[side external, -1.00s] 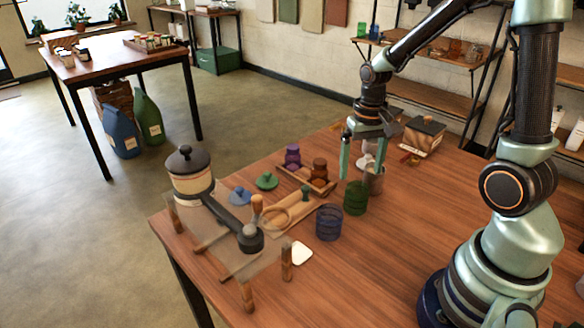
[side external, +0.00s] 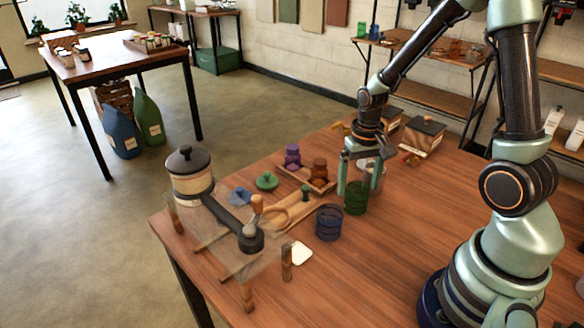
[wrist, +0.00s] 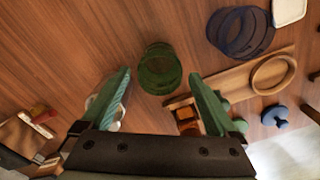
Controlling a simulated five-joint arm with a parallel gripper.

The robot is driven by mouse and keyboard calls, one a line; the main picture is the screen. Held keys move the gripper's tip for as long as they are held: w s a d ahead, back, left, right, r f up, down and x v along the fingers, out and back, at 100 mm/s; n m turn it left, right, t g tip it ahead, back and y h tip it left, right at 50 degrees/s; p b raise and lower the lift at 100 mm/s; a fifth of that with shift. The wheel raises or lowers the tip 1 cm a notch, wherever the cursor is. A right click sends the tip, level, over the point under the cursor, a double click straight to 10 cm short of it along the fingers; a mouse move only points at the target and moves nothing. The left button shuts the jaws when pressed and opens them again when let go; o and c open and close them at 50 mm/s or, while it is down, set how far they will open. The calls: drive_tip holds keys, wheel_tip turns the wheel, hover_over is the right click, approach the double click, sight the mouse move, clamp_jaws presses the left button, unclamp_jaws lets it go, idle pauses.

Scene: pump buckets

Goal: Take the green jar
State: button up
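The green jar (side external: 355,198) is see-through and stands open and upright on the wooden table. In the wrist view the green jar (wrist: 160,70) lies just ahead of the fingertips, near the line midway between them. My gripper (side external: 361,187) is open and empty, low over the table, with its fingers at the jar's far side in the side view. In the wrist view the fingers of my gripper (wrist: 160,80) are spread wider than the jar. I cannot tell from these views whether a finger touches it. A green lid (side external: 267,181) lies apart, farther left.
A blue jar (side external: 329,222) stands left of the green one. A clear jar (side external: 376,176) is close behind my gripper. A wooden tray (side external: 300,176) holds purple and brown jars.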

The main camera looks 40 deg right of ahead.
drive_tip(key=c, duration=1)
drive_tip(key=shift+r, duration=3.05)
